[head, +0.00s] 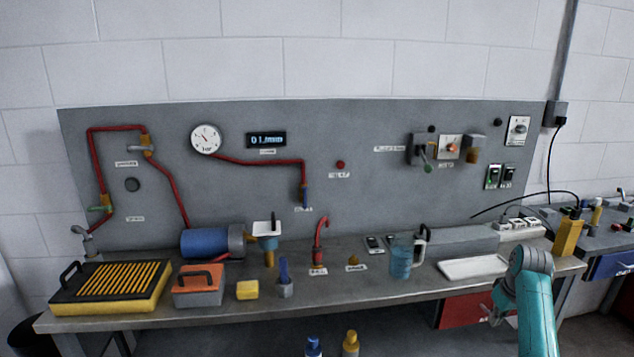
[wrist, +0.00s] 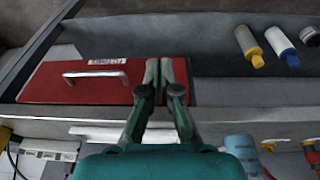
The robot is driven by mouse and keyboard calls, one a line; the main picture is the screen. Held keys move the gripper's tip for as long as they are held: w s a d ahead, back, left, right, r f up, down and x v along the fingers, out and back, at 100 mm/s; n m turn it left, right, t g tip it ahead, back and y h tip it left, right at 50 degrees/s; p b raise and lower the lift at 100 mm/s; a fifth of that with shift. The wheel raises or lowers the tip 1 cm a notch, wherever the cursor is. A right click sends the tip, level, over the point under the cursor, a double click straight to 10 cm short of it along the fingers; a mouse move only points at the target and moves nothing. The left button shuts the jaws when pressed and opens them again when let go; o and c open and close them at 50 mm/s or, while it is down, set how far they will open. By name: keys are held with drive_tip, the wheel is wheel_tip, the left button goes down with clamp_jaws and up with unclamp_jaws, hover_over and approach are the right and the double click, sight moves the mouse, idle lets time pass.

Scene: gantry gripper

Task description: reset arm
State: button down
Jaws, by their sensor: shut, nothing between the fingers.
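My teal arm (head: 530,290) stands at the right in the head view, in front of the workbench. My gripper (wrist: 166,75) shows in the wrist view, with its two green fingers shut together and nothing between them. Its tips overlap the right part of the red drawer front (wrist: 90,83), which has a metal handle and a label. I cannot tell whether they touch it. The same red drawer (head: 462,312) shows under the bench in the head view. The gripper cannot be made out there.
The workbench (head: 215,308) carries a yellow grill-topped box (head: 110,287), an orange-lidded box (head: 199,290), a blue motor (head: 205,242), a clear jug (head: 401,262) and a white tray (head: 472,267). Bottles (head: 350,343) stand below the bench. A panel (head: 350,130) with pipes rises behind.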

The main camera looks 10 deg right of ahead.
drive_tip(key=s+a+f+t+h, duration=0.1)
drive_tip(key=s+a+f, duration=0.2)
drive_tip(key=a+f, duration=0.55)
drive_tip(key=s+a+f+t, duration=0.1)
drive_tip(key=s+a+f, duration=0.3)
drive_tip(key=f, duration=0.7)
drive_tip(key=s+a+f+t, duration=0.2)
drive_tip(key=s+a+f, duration=0.2)
drive_tip(key=s+a, duration=0.35)
drive_tip(key=s+a+f+t, duration=0.2)
drive_tip(key=s+a+f, duration=0.2)
drive_tip(key=s+a, duration=0.35)
drive_tip(key=s+a+r+t, duration=0.2)
drive_tip(key=s+a+r, duration=0.2)
drive_tip(key=s, duration=0.6)
drive_tip(key=s+a+r+t, duration=0.1)
drive_tip(key=s+a+r, duration=0.35)
drive_tip(key=s, duration=0.55)
drive_tip(key=s+a+r+t, duration=0.1)
drive_tip(key=s+r, duration=0.5)
drive_tip(key=r, duration=0.3)
drive_tip(key=s+a+r+t+y, duration=0.1)
drive_tip(key=s+a+r+t, duration=0.1)
drive_tip(key=s+r, duration=0.4)
wheel_tip(320, 180, up, 3)
drive_tip(key=shift+s+a+r+y, duration=0.1)
drive_tip(key=shift+s+a+y, duration=0.1)
drive_tip(key=shift+y, duration=0.1)
